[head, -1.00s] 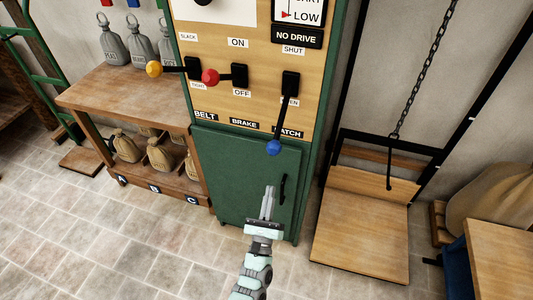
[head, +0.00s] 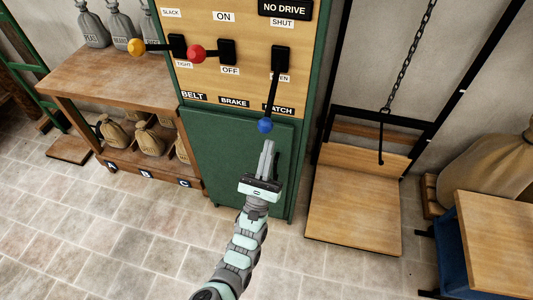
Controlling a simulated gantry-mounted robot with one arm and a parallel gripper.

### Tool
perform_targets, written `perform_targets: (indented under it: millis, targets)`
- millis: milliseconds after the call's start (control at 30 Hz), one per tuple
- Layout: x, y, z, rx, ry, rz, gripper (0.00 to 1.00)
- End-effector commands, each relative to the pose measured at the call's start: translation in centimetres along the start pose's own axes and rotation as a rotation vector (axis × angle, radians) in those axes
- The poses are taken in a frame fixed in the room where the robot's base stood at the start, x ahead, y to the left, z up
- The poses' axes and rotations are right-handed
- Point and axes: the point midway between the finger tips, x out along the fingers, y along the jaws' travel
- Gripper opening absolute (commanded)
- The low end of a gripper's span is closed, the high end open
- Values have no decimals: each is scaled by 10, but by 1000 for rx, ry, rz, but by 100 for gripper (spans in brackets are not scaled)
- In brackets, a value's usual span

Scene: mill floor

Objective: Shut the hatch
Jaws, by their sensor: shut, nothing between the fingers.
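The hatch lever (head: 271,97) is a black handle with a blue ball knob (head: 265,125), on the right of the wooden panel (head: 235,78). It points down, toward the partly covered OPEN label; the SHUT label (head: 282,22) is above its pivot. My gripper (head: 266,147) is shut and empty, with its fingertips pointing up just below the blue knob. I cannot tell whether they touch it. The hatch itself I cannot make out for certain.
The brake lever with a red knob (head: 196,54) and the belt lever with a yellow knob (head: 136,46) stick out to the left. A sack bench (head: 100,75) stands at left. A chain-hung wooden platform (head: 350,215) is at right.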

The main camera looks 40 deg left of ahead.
Motion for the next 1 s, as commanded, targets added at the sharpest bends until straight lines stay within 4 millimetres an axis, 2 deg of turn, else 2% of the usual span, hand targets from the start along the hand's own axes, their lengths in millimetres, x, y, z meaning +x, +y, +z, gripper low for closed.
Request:
perform_targets:
  millis: [100, 333, 700, 1000]
  targets:
    - [27, 1, 1, 1, -3, 6, 0]
    - [68, 1, 0, 1, -1, 5, 0]
    - [54, 1, 30, 1, 3, 1, 0]
    - [52, 0, 37, -1, 2, 1, 0]
